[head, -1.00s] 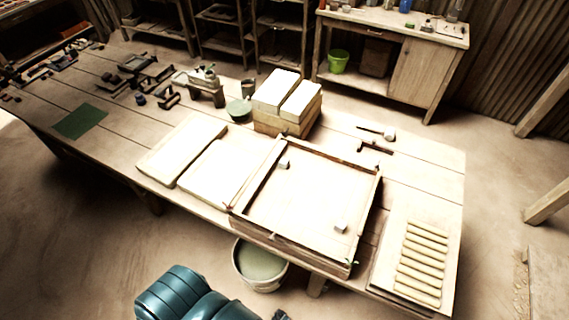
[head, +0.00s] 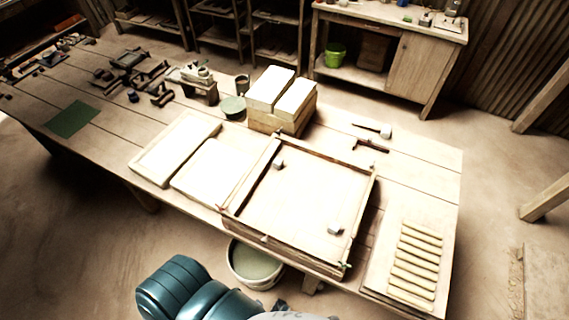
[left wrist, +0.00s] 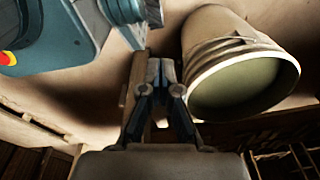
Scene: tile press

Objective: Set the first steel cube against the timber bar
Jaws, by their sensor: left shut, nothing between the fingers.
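A shallow wooden frame (head: 347,265) stands on the bench with a pale floor inside it. One small steel cube (head: 278,165) sits in its upper left corner area, close to the left side. Another steel cube (head: 335,230) sits towards the lower right, apart from the walls. A long timber bar (head: 250,178) runs along the frame's left side; I cannot tell it surely from the frame wall. In the left wrist view my left gripper (left wrist: 160,66) is shut and empty, beside a bucket (left wrist: 215,45) and away from the cubes. My right gripper is not in view.
The bucket stands below the bench's front edge in the head view (head: 240,272). Two pale slabs (head: 212,172) lie left of the frame, stacked blocks (head: 270,88) behind it. A ribbed board (head: 385,275) lies to the right. A mallet (head: 372,129) lies behind.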

